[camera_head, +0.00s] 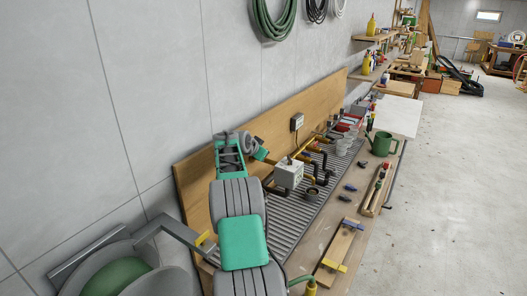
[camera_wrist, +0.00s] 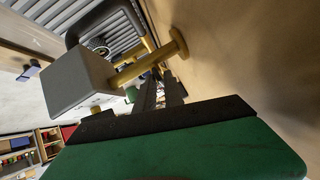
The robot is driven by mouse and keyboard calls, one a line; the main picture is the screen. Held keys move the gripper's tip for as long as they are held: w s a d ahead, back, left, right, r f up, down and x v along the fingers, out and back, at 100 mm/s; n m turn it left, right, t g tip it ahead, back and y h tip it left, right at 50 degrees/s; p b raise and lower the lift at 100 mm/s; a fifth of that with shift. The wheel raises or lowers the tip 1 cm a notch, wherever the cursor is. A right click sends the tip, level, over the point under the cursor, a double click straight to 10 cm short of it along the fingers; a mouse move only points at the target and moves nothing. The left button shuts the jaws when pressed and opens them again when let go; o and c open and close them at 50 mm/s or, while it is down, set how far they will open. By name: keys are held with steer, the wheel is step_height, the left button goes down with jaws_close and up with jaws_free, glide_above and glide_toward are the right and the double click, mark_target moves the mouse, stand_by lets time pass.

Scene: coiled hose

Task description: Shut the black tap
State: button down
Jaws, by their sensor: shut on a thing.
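In the wrist view a pale grey box (camera_wrist: 75,75) carries brass-coloured pipes (camera_wrist: 150,66), one ending in a round flange near the wooden backboard. A black curved pipe (camera_wrist: 78,28) rises behind the box. My gripper (camera_wrist: 160,84) is shut beside the brass pipes. It appears to be on the black tap's handle, but the fingers hide most of that part. The handle's exact angle cannot be told. In the head view the grey box (camera_head: 288,174) stands on the ribbed bench mat, with black fittings (camera_head: 314,180) to its right.
The wooden backboard (camera_head: 221,185) rises close behind the fittings. A green watering can (camera_head: 381,144), small clamps and a wooden tray (camera_head: 376,190) lie along the bench's right side. A green hose coil (camera_head: 272,20) hangs on the wall. The floor to the right is clear.

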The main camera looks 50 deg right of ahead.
steer(key=c, duration=1.7)
jaws_free()
steer(key=shift+c, duration=0.2)
step_height(320, 180, up, 7)
steer(key=shift+s+d, duration=0.1)
